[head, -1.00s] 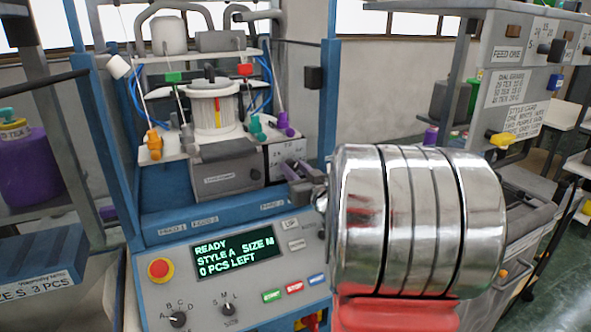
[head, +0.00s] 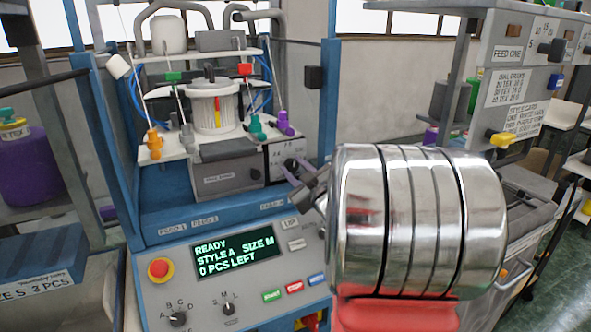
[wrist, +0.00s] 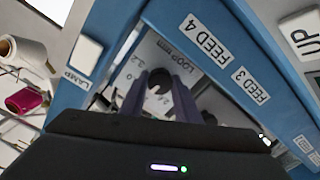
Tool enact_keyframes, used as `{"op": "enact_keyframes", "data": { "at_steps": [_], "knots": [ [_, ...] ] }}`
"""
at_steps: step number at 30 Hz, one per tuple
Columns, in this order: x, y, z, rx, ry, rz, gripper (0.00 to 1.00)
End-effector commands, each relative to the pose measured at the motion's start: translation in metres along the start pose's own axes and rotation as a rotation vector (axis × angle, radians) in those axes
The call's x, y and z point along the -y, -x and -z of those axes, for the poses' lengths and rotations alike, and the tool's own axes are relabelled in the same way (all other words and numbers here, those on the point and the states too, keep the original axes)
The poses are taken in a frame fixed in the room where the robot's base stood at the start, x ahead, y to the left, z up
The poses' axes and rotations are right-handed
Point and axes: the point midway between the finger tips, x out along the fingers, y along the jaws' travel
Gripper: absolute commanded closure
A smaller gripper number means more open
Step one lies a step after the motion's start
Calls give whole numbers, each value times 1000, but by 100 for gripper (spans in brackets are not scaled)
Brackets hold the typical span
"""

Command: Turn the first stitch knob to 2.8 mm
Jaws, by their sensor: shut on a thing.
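The dark stitch knob (wrist: 158,82) sits on a pale dial plate (wrist: 186,52) marked "LOOP mm" in the wrist view. My gripper (wrist: 160,95) has its two dark fingers on either side of the knob and is shut on it. Some scale numbers show to the left of the knob; its pointer and setting cannot be read. In the head view the knob (head: 290,163) is small, on the white plate at the right of the grey unit. My gripper (head: 300,178) reaches it from the lower right, and my shiny arm link hides the area beside it.
A control panel with a green-lettered display (head: 238,254) and a red stop button (head: 159,269) lies below. Blue frame posts (head: 327,100) stand beside the knob. Yarn guides and a white spool (head: 213,108) stand to its left.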

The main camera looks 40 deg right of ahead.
Motion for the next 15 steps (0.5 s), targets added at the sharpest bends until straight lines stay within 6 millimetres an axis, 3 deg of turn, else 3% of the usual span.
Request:
{"op": "enact_keyframes", "data": {
  "at_steps": [15],
  "knots": [
    [1,0,0,0,157,2,93]
  ]
}}
